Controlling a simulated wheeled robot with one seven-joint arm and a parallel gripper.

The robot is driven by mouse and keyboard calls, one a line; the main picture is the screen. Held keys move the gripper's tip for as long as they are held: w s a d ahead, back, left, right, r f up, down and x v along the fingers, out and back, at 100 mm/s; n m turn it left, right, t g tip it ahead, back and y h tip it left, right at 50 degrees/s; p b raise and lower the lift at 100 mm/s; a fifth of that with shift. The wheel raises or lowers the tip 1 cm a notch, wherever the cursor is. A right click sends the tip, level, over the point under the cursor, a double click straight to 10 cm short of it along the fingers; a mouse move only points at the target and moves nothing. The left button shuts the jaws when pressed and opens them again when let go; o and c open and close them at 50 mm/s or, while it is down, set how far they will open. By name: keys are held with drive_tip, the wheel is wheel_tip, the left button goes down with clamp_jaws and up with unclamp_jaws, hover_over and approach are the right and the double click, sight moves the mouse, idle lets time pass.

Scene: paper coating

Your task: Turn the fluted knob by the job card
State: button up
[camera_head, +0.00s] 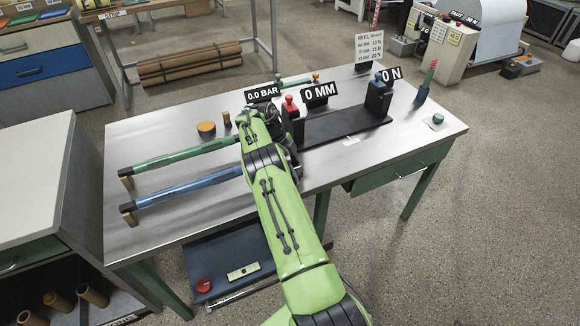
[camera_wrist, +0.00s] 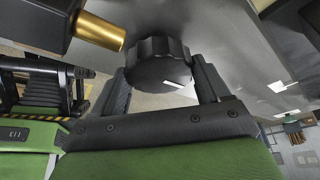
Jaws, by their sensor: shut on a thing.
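In the wrist view a dark fluted knob (camera_wrist: 158,62) sits between the two fingers of my gripper (camera_wrist: 160,82), with a white mark on its side. The fingers are shut on the knob from both sides. In the head view my wrist and arm hide the knob and the fingertips; they are over the bench next to the red-topped unit (camera_head: 291,106) and the "0 MM" display (camera_head: 320,94). The white job card (camera_head: 368,48), headed "REEL", stands upright at the back of the bench, right of my gripper.
A brass cylinder (camera_wrist: 99,31) is close beside the knob. Green (camera_head: 185,154) and blue (camera_head: 185,188) bars lie left of my arm. The bench's right front is mostly clear.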

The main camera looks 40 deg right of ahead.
idle(0.4)
drive_tip(key=o, duration=1)
drive_tip(key=shift+o, duration=0.2)
